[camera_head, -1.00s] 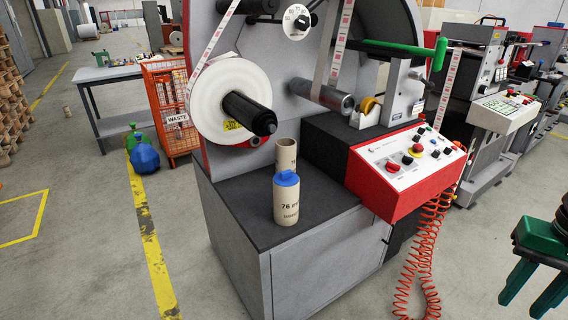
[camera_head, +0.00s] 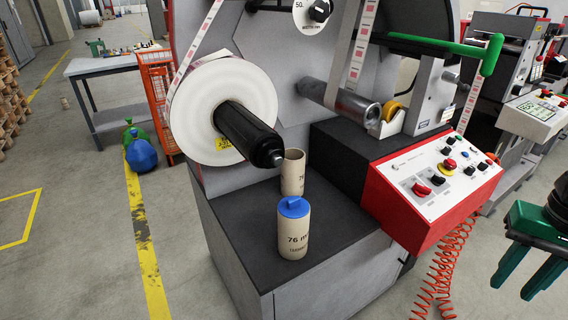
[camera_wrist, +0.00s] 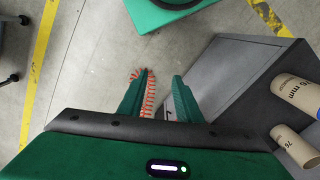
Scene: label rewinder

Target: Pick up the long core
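Two pale cardboard cores stand upright on the dark top of the machine's cabinet. The front core (camera_head: 294,238) has a blue cap on its top and reads "76 mm". The back core (camera_head: 292,174) is open at the top, its lower part hidden behind the front one. I cannot tell which is longer.
A black spindle (camera_head: 248,135) with a white label roll juts out above the cores. The red control box (camera_head: 432,190) and orange coiled hose (camera_head: 444,270) lie between my gripper and the cores. Floor in front is clear.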

